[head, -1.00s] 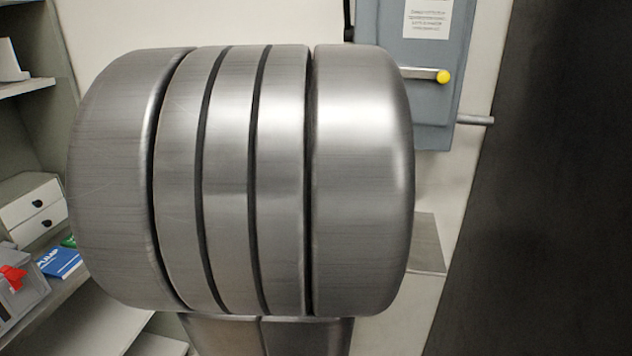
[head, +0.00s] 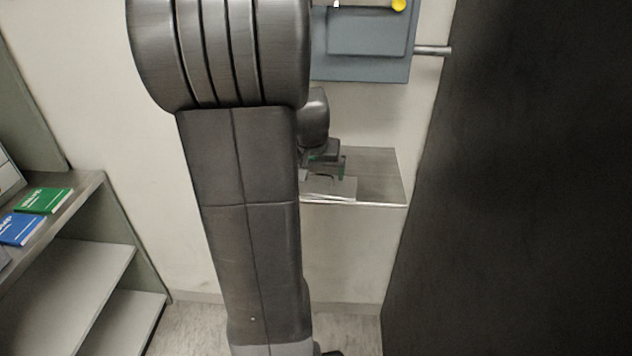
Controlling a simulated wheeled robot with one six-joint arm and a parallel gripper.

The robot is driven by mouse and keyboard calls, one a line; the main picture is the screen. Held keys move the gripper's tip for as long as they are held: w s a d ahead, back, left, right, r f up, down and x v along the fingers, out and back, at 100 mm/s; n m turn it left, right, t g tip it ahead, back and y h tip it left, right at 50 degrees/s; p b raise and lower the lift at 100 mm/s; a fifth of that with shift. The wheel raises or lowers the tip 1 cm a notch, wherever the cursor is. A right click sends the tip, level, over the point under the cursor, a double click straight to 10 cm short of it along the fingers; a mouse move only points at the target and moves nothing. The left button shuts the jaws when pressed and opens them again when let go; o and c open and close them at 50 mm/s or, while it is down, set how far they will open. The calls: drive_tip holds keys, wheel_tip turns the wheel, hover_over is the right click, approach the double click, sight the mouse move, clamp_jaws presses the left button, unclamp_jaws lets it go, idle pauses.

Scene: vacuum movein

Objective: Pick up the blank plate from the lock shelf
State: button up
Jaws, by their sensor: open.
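The lock shelf (head: 378,176) is a grey metal ledge on the wall, below a blue-grey box. A flat, light grey plate (head: 340,188) lies at its front left edge, partly hidden behind my arm. I take it to be the blank plate. My gripper (head: 322,174) is small and dark, over the left part of the shelf at the plate. It is open. Its fingertips are too small and too covered to tell whether they touch the plate or straddle it.
The blue-grey wall box (head: 368,45) with a yellow-knobbed lever hangs above the shelf. A dark panel (head: 520,190) fills the right side. At left, shelving holds a green book (head: 43,200) and a blue book (head: 20,229). Some floor shows below.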

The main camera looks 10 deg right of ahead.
sight(317, 184)
drive_tip(key=shift+x, duration=1.15)
drive_tip(key=c, duration=1.1)
